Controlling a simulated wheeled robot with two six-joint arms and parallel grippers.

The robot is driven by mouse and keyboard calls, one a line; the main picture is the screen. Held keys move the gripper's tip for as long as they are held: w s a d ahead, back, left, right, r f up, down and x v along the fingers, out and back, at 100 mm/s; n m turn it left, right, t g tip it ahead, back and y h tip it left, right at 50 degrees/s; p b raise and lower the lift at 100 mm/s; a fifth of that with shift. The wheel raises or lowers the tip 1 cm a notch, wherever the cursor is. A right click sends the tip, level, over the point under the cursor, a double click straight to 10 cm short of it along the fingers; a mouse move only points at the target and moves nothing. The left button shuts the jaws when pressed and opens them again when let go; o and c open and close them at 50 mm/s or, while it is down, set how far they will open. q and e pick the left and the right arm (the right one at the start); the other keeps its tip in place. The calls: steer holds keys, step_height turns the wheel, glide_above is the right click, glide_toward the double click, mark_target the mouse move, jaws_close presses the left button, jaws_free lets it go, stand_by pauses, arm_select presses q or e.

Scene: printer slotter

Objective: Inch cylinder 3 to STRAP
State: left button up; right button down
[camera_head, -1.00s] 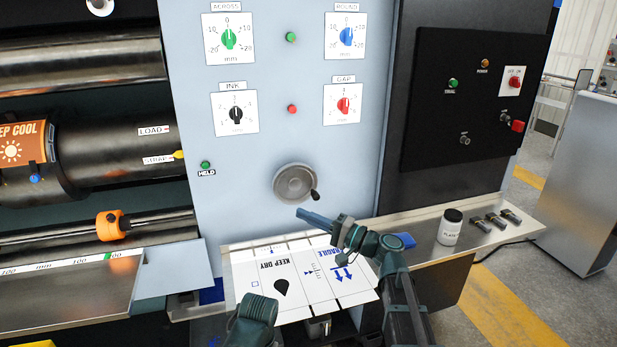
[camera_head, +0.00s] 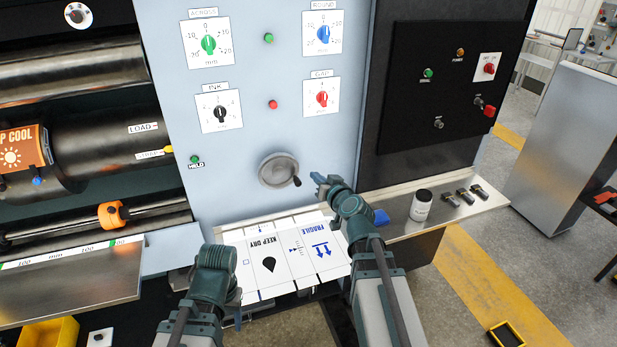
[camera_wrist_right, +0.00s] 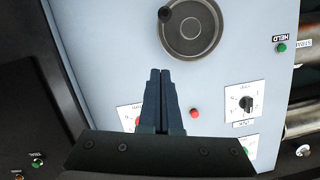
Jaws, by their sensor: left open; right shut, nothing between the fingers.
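The dark cylinder (camera_head: 105,145) carries a LOAD label (camera_head: 143,127) above a STRAP label (camera_head: 150,155). A yellow pointer (camera_head: 170,150) sits at the right end of the STRAP label. The handwheel (camera_head: 278,170) on the pale panel has a dark crank knob (camera_head: 297,182) at its lower right. My right gripper (camera_head: 317,178) is shut and empty, just right of the knob and apart from it. In the right wrist view the shut fingers (camera_wrist_right: 160,74) point toward the handwheel (camera_wrist_right: 190,27). My left gripper (camera_head: 236,315) is low left, its fingers mostly hidden behind the wrist.
A green HELD lamp (camera_head: 194,159) is left of the handwheel. Dials and a red button (camera_head: 273,104) are above it. A shelf with printed sheets (camera_head: 290,255) lies below; a white jar (camera_head: 421,205) stands at right. Open space lies in front of the panel.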

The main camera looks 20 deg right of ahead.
steer(key=b, duration=0.2)
glide_above(300, 181)
steer(key=s+d, duration=0.1)
steer(key=d, duration=0.1)
step_height(300, 181, down, 2)
steer(key=shift+a+f+b, duration=0.25)
steer(key=shift+f+b, duration=0.3)
steer(key=shift+f, duration=0.1)
steer(key=shift+a+f+b, duration=0.25)
steer(key=shift+f+b, duration=0.25)
steer(key=shift+f, duration=0.1)
steer(key=shift+s+a+f+b, duration=0.1)
steer(key=shift+a+f+b, duration=0.15)
steer(key=shift+f+b, duration=0.55)
steer(key=shift+a+f+m+y+b, duration=0.1)
steer(key=shift+f+m+y+b, duration=0.3)
steer(key=shift+f+m+b, duration=0.65)
steer(key=shift+r, duration=0.2)
